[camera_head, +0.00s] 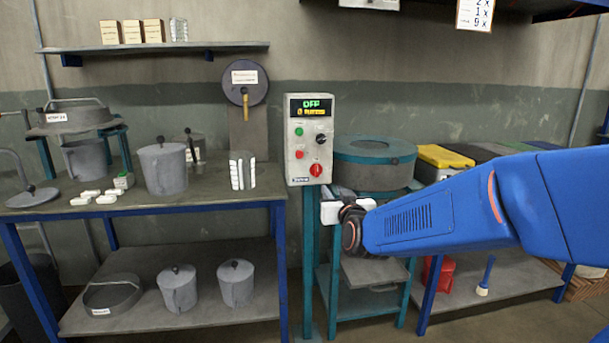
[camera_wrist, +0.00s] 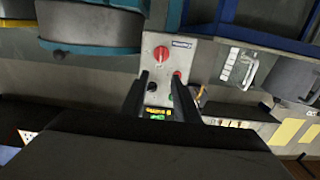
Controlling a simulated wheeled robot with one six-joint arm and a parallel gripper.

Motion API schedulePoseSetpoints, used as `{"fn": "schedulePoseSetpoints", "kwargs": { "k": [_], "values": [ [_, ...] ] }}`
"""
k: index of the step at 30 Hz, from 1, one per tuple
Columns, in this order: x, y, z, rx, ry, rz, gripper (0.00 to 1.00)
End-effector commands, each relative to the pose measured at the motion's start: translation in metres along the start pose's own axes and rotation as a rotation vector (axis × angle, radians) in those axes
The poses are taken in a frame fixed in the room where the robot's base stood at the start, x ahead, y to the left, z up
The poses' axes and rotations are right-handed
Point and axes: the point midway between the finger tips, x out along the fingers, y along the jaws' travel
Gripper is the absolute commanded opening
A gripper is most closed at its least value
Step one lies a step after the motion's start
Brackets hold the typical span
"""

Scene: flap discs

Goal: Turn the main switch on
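A grey control box (camera_head: 308,140) stands on a teal post, with a display (camera_head: 311,107) at its top reading "OFF" in green above a yellow line. A red rotary knob (camera_head: 316,169), apparently the main switch, sits low on its face. In the wrist view the box is upside down and the red knob (camera_wrist: 161,57) shows just beyond my fingertips. My gripper (camera_wrist: 161,78) has two dark fingers spread apart with nothing held between them. In the head view my wrist is just right of and below the box; the fingers cannot be made out there.
The box also carries a green button (camera_head: 299,131), a black knob (camera_head: 320,138) and a red button (camera_head: 299,154). A workbench (camera_head: 230,195) with grey pots is left. A teal round machine (camera_head: 375,150) and a yellow-lidded bin (camera_head: 443,157) are right.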

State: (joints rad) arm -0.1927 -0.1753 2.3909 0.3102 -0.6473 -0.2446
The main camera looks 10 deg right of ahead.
Motion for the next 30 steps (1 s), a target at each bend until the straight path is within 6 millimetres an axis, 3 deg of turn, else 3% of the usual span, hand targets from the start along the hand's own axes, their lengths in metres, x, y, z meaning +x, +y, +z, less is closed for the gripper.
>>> {"fn": "schedulePoseSetpoints", "kwargs": {
  "k": [8, 30],
  "values": [
    [0.017, 0.0, -0.003, -0.002, 0.021, 0.009, 0.28],
    [0.133, 0.001, -0.005, -0.001, 0.021, 0.008, 0.28]
  ]
}}
